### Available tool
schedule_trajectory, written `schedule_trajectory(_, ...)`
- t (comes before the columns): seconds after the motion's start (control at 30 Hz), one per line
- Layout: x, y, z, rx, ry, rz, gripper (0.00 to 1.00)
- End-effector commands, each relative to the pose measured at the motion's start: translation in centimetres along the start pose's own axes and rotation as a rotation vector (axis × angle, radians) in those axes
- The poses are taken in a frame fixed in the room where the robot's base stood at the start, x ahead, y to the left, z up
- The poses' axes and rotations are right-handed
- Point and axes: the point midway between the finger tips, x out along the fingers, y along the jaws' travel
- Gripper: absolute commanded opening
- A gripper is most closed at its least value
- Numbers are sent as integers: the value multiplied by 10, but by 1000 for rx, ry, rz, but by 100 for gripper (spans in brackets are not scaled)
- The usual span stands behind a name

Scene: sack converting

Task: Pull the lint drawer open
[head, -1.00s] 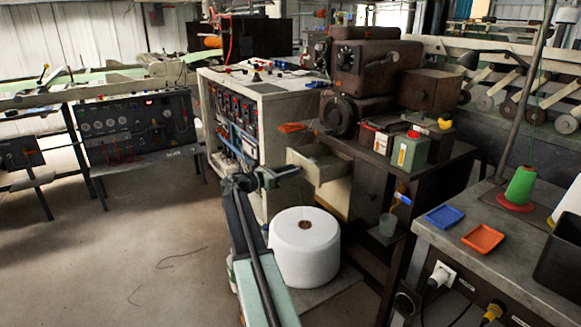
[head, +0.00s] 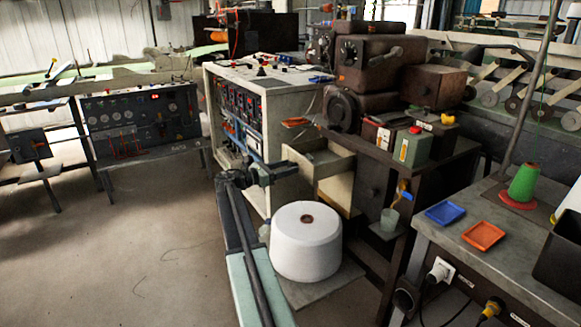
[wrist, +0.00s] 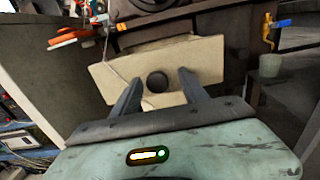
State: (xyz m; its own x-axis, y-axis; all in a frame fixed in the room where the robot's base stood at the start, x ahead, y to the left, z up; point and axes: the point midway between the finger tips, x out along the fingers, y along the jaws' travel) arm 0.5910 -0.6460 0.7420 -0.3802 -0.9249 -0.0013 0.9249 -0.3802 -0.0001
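The lint drawer (head: 330,164) is a pale beige box under the dark machine bench. It stands part way out, with its open top showing in the head view. In the wrist view its front (wrist: 205,62) is tilted in the picture and carries a dark round knob (wrist: 157,82). My gripper (wrist: 160,83) faces this front, its two fingers apart with the knob between their tips in the picture. Gaps show on both sides of the knob; I cannot tell how deep it sits. In the head view my gripper (head: 288,170) is at the drawer front, and the knob is hidden.
A pale control cabinet (head: 285,105) is left of the drawer. A small cup (head: 389,222) is at right. Open floor lies at left.

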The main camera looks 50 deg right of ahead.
Motion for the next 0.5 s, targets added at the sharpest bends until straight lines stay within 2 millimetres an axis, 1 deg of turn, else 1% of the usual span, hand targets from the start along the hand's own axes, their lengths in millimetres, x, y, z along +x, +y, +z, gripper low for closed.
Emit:
schedule_trajectory(0.1, -1, 0, 0, 0, -1, 1, 52)
schedule_trajectory(0.17, -6, 1, 0, 0, -1, 3, 52)
schedule_trajectory(0.27, -23, -1, 0, 0, -1, 3, 52)
schedule_trajectory(0.4, -51, -2, 0, 0, 0, 3, 52)
schedule_trajectory(0.5, -66, -3, 0, 0, 0, 0, 52)
